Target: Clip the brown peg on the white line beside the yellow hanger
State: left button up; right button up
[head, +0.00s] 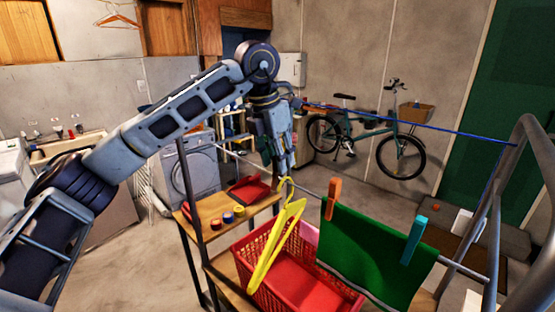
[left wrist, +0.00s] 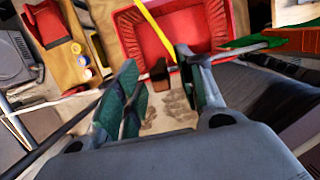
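The white line (head: 310,188) runs from the back left to the metal frame at the right. The yellow hanger (head: 275,245) hangs from it by its hook, and part of it shows in the left wrist view (left wrist: 153,30). My left gripper (head: 286,168) points down at the line just behind the hanger's hook. In the left wrist view its fingers (left wrist: 160,88) are apart, with the brown peg (left wrist: 159,74) between their tips. The peg lies across the line, with visible gaps to both fingers. I cannot make out the peg in the head view. My right gripper is not in view.
A green towel (head: 370,255) hangs to the right under an orange peg (head: 333,198) and a teal peg (head: 414,240). A red basket (head: 245,255) stands below. A wooden shelf (head: 190,232) holds a red tray (head: 248,189) and small tins. A blue line (head: 440,130) runs behind.

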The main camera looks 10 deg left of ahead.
pick_arm(q)
jog(key=v, duration=1.1)
dwell(0.5)
